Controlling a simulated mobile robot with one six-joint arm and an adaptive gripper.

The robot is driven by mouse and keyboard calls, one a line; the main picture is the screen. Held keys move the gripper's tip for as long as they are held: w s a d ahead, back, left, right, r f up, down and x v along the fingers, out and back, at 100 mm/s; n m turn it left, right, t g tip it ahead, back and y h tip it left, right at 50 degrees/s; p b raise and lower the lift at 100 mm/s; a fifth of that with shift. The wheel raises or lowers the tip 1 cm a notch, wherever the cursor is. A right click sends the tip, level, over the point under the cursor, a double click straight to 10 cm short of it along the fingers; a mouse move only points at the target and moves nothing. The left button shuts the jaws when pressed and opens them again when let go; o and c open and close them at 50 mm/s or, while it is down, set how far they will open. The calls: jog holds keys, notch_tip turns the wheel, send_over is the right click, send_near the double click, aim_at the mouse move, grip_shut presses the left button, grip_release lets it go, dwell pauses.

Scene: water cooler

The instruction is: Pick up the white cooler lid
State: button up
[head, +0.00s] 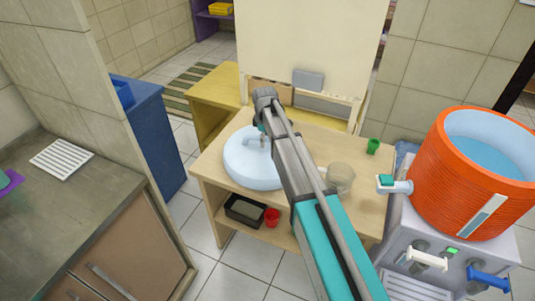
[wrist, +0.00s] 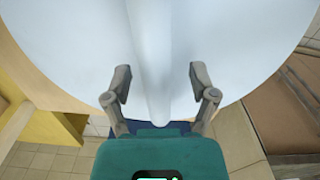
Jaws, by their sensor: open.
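The white cooler lid (head: 242,165) is a round disc with a raised handle ridge across its top. It lies on the left part of the wooden table. In the wrist view the lid (wrist: 60,45) fills the upper part, and its ridge (wrist: 152,75) runs down between my fingers. My gripper (wrist: 158,80) is open, with one finger on each side of the ridge and a visible gap to it. Contact with the lid's surface cannot be told. In the head view my gripper (head: 260,135) is over the lid, its fingers partly hidden by my arm.
The orange cooler (head: 470,180), open at the top with water inside, stands at the right. A clear jug (head: 341,180) and a green cup (head: 373,146) share the wooden table (head: 310,150). A black tray (head: 243,211) and red cup (head: 272,217) sit on the shelf below.

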grip_shut()
jog(key=shift+r, duration=0.2)
dwell(0.5)
notch_tip(320, 180, up, 2)
jog(key=p, duration=0.2)
jog(key=shift+p, duration=0.3)
jog(key=s+d+r+p, duration=0.3)
jog(key=s+r+p, duration=0.8)
jog(key=s, duration=0.2)
jog(key=shift+s+d, duration=0.25)
jog(key=shift+d, duration=0.15)
